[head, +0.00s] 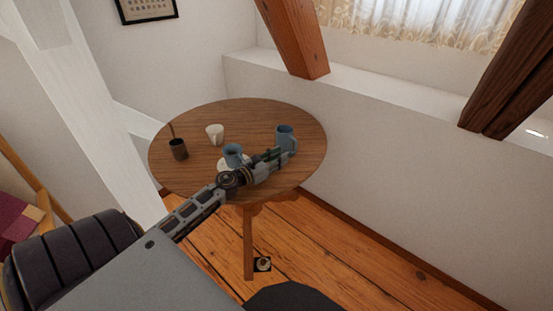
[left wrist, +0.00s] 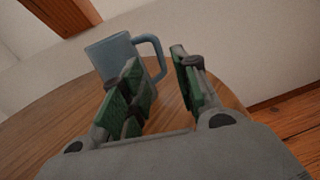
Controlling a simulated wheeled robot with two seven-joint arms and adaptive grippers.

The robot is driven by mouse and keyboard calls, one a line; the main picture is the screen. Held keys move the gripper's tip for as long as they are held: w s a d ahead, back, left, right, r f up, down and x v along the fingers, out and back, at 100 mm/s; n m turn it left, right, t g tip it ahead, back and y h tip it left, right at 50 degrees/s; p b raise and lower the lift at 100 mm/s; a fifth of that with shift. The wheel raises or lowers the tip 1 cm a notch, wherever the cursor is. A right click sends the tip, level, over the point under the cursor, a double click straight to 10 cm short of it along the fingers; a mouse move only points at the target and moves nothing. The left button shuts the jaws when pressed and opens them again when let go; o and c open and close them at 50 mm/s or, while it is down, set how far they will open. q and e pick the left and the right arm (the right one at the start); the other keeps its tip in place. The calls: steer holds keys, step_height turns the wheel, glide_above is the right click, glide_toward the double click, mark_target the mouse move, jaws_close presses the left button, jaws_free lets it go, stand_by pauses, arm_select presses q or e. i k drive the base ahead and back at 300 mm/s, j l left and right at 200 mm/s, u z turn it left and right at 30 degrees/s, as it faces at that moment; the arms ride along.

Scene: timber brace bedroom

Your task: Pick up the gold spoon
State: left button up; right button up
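I cannot make out a gold spoon for certain. A thin brownish stick-like thing (head: 171,131) stands up out of a dark brown cup (head: 179,150) at the left of the round table; it is too small to tell whether it is the spoon. My left gripper (head: 283,153) reaches over the table's front right part, far to the right of that cup. Its fingers are apart in the left wrist view (left wrist: 158,75), with nothing held between them. A tall blue mug (head: 285,135) stands just beyond the fingertips and also shows in the left wrist view (left wrist: 108,57). My right gripper is out of view.
The round wooden table (head: 250,112) also holds a white cup (head: 215,133) and a blue-grey cup (head: 233,152) with a pale saucer (head: 222,165), partly hidden by my arm. A white wall ledge (head: 400,90) and timber braces (head: 295,40) stand behind. The table's back is clear.

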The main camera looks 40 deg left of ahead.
mark_target(171, 128)
steer(key=k+u, duration=0.15)
steer(key=i+u, duration=0.15)
steer(key=u, duration=1.8)
